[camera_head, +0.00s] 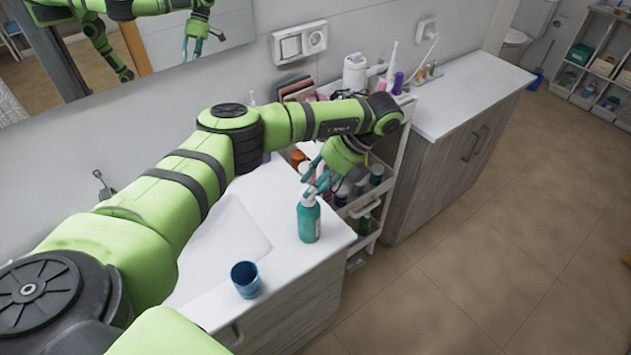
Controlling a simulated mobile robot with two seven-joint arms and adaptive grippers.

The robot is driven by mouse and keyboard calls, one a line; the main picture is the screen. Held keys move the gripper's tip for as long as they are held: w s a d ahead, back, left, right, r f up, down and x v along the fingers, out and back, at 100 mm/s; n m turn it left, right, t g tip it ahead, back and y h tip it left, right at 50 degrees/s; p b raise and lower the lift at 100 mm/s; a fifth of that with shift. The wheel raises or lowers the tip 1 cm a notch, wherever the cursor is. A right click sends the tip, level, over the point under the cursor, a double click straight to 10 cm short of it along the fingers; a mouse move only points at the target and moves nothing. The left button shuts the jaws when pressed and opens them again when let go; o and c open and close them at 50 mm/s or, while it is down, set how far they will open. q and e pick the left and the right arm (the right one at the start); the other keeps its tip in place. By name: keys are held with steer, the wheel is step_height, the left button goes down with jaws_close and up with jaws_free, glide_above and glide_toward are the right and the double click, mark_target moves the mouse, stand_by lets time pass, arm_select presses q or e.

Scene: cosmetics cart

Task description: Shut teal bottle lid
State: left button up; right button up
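The teal bottle (309,222) stands upright on the white counter, near its right end. Its top is small in the picture and partly covered by my fingers, so I cannot tell how the lid sits. My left gripper (319,184) reaches over from the left, with its teal fingers pointing down just above and behind the bottle's top. The fingers look spread apart with nothing held between them. I cannot tell whether a fingertip touches the lid. My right gripper is out of view.
A blue cup (245,279) stands near the counter's front edge. A sink basin (228,238) lies left of the bottle. A cart (371,203) with several bottles stands behind and right, beside a wooden cabinet (440,180). The floor at right is clear.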

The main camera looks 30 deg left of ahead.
arm_select(q)
steer(key=v, duration=1.2)
steer(key=shift+f, duration=0.1)
